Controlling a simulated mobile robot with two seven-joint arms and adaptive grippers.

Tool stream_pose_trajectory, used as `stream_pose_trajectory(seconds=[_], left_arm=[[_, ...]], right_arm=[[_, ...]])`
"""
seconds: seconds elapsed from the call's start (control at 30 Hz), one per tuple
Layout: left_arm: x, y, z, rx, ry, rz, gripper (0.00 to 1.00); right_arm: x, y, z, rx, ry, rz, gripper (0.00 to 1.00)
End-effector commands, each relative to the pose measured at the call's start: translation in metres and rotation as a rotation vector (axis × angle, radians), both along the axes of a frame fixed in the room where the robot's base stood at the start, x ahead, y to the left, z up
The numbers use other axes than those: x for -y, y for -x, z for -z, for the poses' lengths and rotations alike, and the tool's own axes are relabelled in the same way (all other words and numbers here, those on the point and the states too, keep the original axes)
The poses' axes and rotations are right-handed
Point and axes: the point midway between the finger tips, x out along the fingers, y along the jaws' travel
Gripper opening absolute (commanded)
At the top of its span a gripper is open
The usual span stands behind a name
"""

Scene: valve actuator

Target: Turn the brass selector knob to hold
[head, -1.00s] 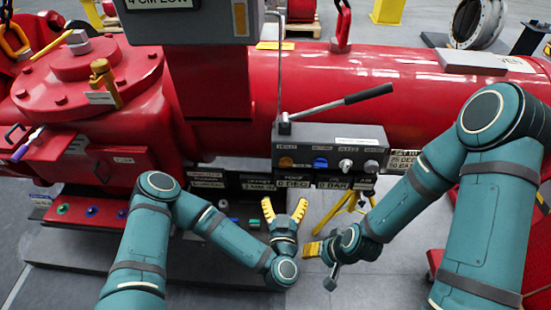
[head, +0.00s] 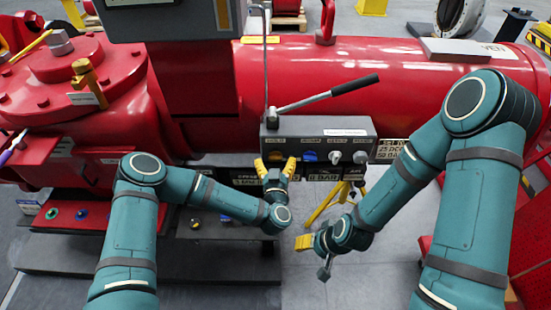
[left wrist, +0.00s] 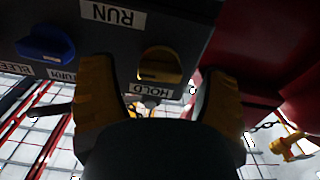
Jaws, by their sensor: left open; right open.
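The brass selector knob (left wrist: 160,66) is on the grey box, between a RUN label and a HOLD label, in the left wrist view. That view shows the labels upside down. I cannot tell exactly which label the knob points to. In the head view the knob (head: 275,156) is small, near the left end of the box front. My left gripper (head: 275,165) is open in front of it. In the left wrist view its two yellow fingers (left wrist: 165,108) are spread below the knob, apart from it. My right gripper (head: 314,256) is open and empty, low and to the right.
A lever (head: 325,94) with a black grip rises above the grey box (head: 318,128). A yellow tripod (head: 326,203) stands below. The red pipe (head: 390,75) runs behind.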

Motion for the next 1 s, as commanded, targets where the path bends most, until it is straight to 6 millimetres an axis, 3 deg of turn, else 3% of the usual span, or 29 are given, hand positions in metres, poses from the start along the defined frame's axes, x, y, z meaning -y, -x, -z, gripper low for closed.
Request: stream_pose_trajectory(seconds=[0.2, 0.47, 0.5, 0.7, 1.0], left_arm=[[0.0, -0.014, 0.0, 0.0, 0.0, 0.0, 0.76], [0.0, -0.016, 0.0, 0.0, 0.0, 0.001, 0.76], [0.0, -0.015, 0.0, 0.0, 0.0, 0.001, 0.73], [0.0, -0.015, 0.0, 0.0, 0.0, 0.001, 0.08], [0.0, -0.015, 0.0, 0.001, 0.025, 0.001, 0.07]], right_arm=[[0.0, 0.0, 0.0, 0.0, 0.0, 0.0, 0.58], [0.0, 0.0, 0.0, 0.0, 0.0, 0.0, 0.58], [0.0, 0.0, 0.0, 0.0, 0.0, 0.0, 0.58], [0.0, 0.0, 0.0, 0.0, 0.0, 0.0, 0.58], [0.0, 0.0, 0.002, 0.0, 0.0, 0.0, 0.58]])
